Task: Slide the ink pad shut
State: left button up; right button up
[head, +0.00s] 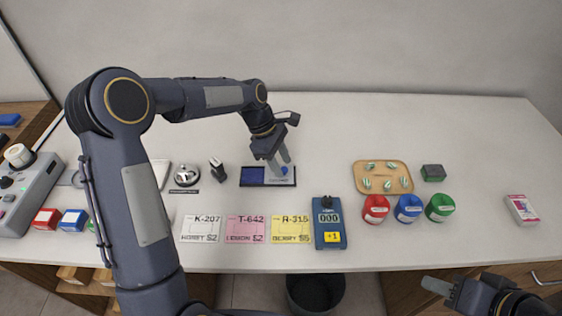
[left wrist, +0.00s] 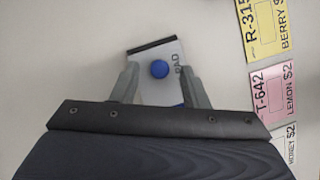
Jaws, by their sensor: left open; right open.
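The ink pad (head: 254,182) lies flat on the counter, with a dark blue pad surface showing at its left and a light sliding lid at its right. A round blue knob (head: 284,170) stands on the lid. In the left wrist view the knob (left wrist: 160,69) sits on the grey lid marked PAD (left wrist: 146,55). My left gripper (head: 281,163) is open, pointing down over the lid; in the left wrist view its fingers (left wrist: 158,85) are on either side of the knob, apart from it. My right gripper (head: 442,288) is open and empty at the lower right, off the counter's front edge.
In front of the pad lie three price cards (head: 245,229) and a blue counter device (head: 329,225). A stamp (head: 217,168) and a round metal item (head: 186,175) stand left. A wooden tray (head: 357,163) and coloured jars (head: 408,208) stand right. The counter behind is clear.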

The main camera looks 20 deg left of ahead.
pick_arm(q)
jog(key=shift+d+f, duration=0.1)
jog(key=shift+f, duration=0.1)
jog(key=shift+c, duration=0.3)
grip_shut()
jog(key=shift+s+a+p, duration=0.15)
jog(key=shift+s+a, duration=0.15)
jog(key=shift+a, duration=0.85)
jog(key=shift+s+a+p, duration=0.2)
jog(key=shift+s+a, duration=0.15)
jog(key=shift+a, duration=0.85)
jog(key=shift+s+a+p, duration=0.15)
jog(key=shift+s+a, duration=0.15)
jog(key=shift+a, duration=0.85)
jog(key=shift+o, duration=0.3)
grip_release()
jog(key=shift+s+a, duration=0.1)
jog(key=shift+a, duration=0.05)
